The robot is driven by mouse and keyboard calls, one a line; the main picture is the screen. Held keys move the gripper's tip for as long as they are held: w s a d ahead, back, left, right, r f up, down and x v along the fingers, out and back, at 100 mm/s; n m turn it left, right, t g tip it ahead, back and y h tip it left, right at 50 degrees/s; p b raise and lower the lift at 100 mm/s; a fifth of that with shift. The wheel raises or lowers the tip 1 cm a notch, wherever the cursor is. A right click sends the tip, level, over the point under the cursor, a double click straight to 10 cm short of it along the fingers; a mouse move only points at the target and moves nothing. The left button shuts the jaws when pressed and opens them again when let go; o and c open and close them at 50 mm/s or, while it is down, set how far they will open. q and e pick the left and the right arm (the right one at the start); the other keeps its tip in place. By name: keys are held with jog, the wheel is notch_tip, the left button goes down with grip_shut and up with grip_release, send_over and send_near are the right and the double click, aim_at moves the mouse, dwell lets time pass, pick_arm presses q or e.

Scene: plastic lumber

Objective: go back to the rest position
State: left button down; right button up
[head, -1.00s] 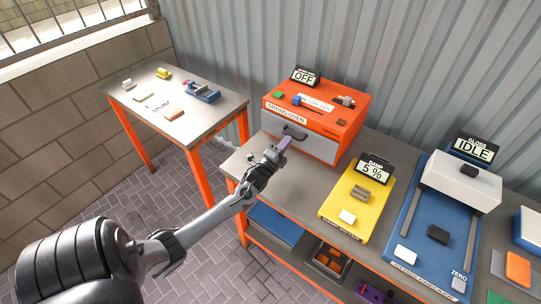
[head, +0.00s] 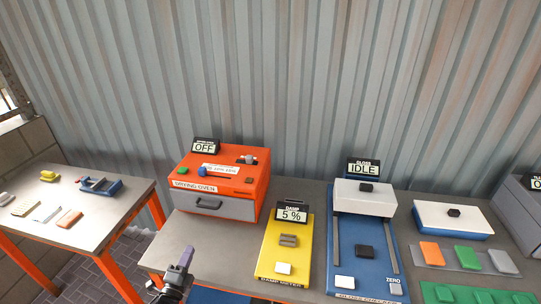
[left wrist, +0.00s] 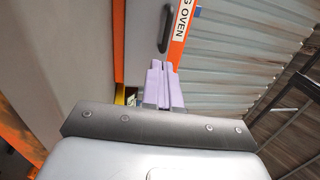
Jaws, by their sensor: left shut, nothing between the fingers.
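My left gripper (head: 184,262) is low in the head view, in front of the grey bench's near left part. Its lilac fingers are together with nothing between them. In the left wrist view the same closed fingers (left wrist: 162,85) point toward the drying oven's drawer handle (left wrist: 165,28), apart from it. The orange drying oven (head: 240,170) stands on the bench with its display reading OFF and its grey drawer (head: 226,207) shut. My right gripper is in neither view.
The yellow damp meter (head: 272,263) reads 5 %. The blue gloss checker (head: 377,262) reads IDLE. Coloured samples (head: 468,256) lie at the right. A side table (head: 110,213) with a small blue vise (head: 101,186) stands at the left, with a gap before the bench.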

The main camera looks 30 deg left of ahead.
pick_arm(q)
jog(key=shift+s+d+f, duration=0.55)
jog(key=shift+d+f, duration=0.15)
jog(key=shift+d, duration=0.2)
jog(key=s+d+n+g+h, duration=0.2)
jog(key=d+n+g+h, duration=0.4)
jog(key=d, duration=1.7)
jog(key=s+d+r+n+g+h, duration=0.1)
jog(key=s+d+n+g, duration=0.1)
jog(key=s+d+g, duration=0.3)
jog(key=s+d+r+n+g+h, duration=0.1)
jog(key=s+d+n+g, duration=0.15)
jog(key=s, duration=0.45)
notch_tip(320, 180, up, 27)
jog(key=s+p, duration=0.1)
jog(key=p, duration=2.6)
jog(key=shift+s+a+n+g, duration=0.15)
jog(key=shift+a+n+g, duration=0.2)
jog(key=shift+a+g, duration=0.1)
